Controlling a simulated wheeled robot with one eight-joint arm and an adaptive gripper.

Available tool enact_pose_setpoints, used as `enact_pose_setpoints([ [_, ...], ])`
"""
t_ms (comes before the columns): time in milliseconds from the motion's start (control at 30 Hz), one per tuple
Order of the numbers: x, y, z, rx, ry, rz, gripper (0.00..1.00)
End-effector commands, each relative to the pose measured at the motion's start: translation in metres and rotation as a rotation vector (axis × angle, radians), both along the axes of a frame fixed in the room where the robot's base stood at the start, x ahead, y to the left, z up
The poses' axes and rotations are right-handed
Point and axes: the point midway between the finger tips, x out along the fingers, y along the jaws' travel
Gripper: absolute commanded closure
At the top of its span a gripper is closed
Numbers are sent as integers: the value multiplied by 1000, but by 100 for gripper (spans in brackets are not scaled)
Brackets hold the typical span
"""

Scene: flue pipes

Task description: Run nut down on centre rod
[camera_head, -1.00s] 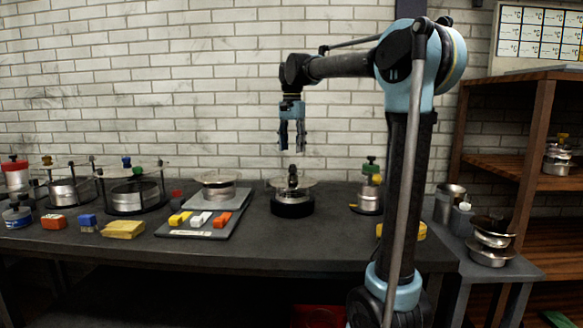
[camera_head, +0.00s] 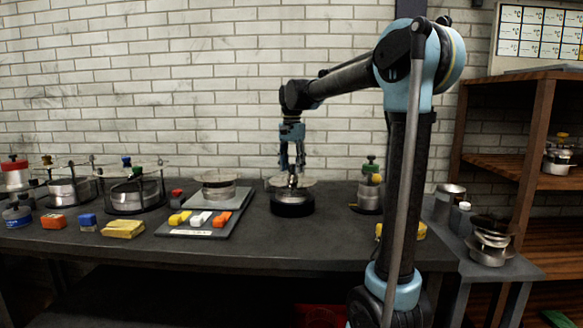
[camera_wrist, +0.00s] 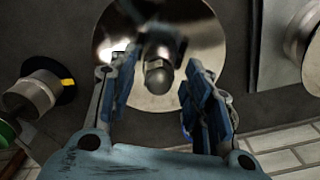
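The rod itself cannot be made out. My gripper (camera_head: 292,171) is directly above the disc, pointing down. In the wrist view my gripper (camera_wrist: 160,72) is open, its blue-padded fingers on either side of the nut, with visible gaps. In the head view the fingers partly hide the nut.
A grey tray (camera_head: 172,229) with coloured blocks and another disc assembly (camera_head: 219,184) stands to the left. A flue assembly with green and yellow knobs (camera_head: 370,190) stands close to the right. Caged assemblies (camera_head: 132,190) stand further left.

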Motion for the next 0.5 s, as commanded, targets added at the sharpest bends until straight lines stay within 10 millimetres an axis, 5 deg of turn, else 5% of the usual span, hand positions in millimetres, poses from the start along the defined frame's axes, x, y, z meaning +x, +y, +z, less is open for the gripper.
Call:
enact_pose_setpoints([
  [33,0,0,0,0,0,0,72],
  [167,0,0,0,0,0,1,100],
  [500,0,2,0,1,-1,-145,100],
])
